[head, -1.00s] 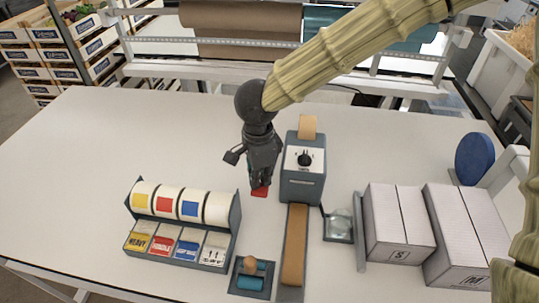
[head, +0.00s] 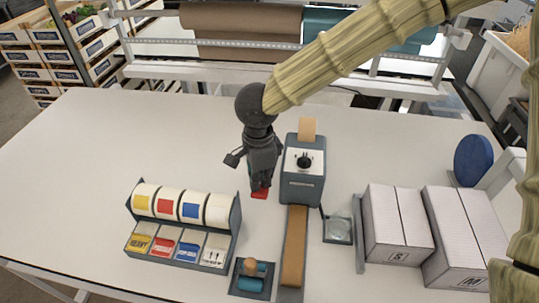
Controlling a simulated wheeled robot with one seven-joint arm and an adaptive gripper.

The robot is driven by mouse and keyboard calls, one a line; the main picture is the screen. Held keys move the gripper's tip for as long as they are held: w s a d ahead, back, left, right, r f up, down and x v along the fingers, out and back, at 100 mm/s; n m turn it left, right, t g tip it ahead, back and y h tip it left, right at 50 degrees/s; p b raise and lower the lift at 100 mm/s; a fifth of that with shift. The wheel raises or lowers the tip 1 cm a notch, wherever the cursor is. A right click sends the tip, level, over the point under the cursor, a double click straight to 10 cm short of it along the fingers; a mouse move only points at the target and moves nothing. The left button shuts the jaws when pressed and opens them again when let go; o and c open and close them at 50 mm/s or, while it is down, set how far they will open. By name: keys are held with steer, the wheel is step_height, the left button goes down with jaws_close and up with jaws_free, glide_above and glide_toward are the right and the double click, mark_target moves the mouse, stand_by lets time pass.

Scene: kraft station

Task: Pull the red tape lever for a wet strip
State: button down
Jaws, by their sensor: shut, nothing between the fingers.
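The tape dispenser (head: 303,176) is a grey box with a white top plate and a black knob. A piece of brown tape (head: 308,129) stands up at its top, and a brown strip (head: 294,246) lies on the grey track in front of it. The red lever (head: 260,194) shows as a small red patch at the dispenser's left side. My gripper (head: 261,186) is shut and points down right at the red lever. It covers part of the lever, and I cannot tell whether they touch.
A rack of label rolls (head: 183,219) stands at front left. A roller in a small tray (head: 250,279) and a glass dish (head: 339,230) flank the track. White cartons (head: 398,226) stand at the right, with a blue disc (head: 473,158) behind. The left table is clear.

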steer(key=shift+r+p, duration=3.55)
steer(key=shift+p, duration=0.5)
step_height(320, 180, up, 4)
steer(key=shift+r, duration=0.15)
